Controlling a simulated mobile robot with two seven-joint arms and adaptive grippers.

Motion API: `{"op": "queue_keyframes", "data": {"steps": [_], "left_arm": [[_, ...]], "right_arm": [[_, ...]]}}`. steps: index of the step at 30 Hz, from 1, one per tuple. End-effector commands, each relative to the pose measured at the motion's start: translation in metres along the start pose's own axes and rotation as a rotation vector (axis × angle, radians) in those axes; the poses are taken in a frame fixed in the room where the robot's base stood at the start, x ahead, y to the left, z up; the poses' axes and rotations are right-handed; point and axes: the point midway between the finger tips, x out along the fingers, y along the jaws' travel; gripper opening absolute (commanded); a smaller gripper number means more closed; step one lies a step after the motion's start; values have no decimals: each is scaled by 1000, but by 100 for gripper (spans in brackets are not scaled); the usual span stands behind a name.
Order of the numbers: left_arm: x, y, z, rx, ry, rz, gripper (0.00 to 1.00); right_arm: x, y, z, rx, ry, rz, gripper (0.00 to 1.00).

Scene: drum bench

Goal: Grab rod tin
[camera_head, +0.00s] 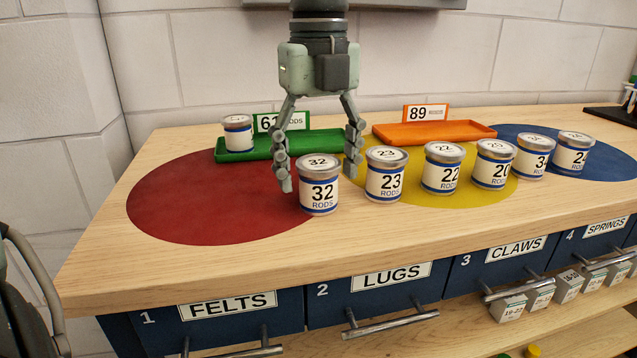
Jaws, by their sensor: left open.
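The tin labelled "32 RODS" (319,196) stands upright on the bench, near the right edge of the red disc. My left gripper (317,178) points down from above and is open. One finger is left of this tin and the other is right of it, between it and the tin labelled 23 (386,184). I cannot tell whether the tin is fully between the fingers or slightly in front of them. More upright tins stand to the right: 22 (441,178), 20 (493,172) and two more. Another tin (238,137) stands on the green tray. My right gripper is not in view.
A green tray (300,141) with a "61 RODS" sign lies behind my left gripper. An orange tray (435,131) marked 89 is empty. The bench has red (190,200), yellow and blue discs. The front wood strip is clear. Labelled drawers with bar handles are below.

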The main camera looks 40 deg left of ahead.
Motion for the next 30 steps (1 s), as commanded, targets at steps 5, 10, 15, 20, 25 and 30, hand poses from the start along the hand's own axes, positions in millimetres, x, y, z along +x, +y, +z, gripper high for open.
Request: {"op": "queue_keyframes", "data": {"steps": [5,10,15,20,25,30], "left_arm": [[0,0,0,0,0,0,54],[0,0,0,0,0,0,33],[0,0,0,0,0,0,16],[-1,0,0,0,0,0,15],[-1,0,0,0,-1,0,15],[-9,-1,0,-1,-2,-1,15]], "right_arm": [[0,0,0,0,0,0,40],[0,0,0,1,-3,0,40],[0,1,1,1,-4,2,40],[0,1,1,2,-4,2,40],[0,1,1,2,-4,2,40],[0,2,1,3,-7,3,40]]}}
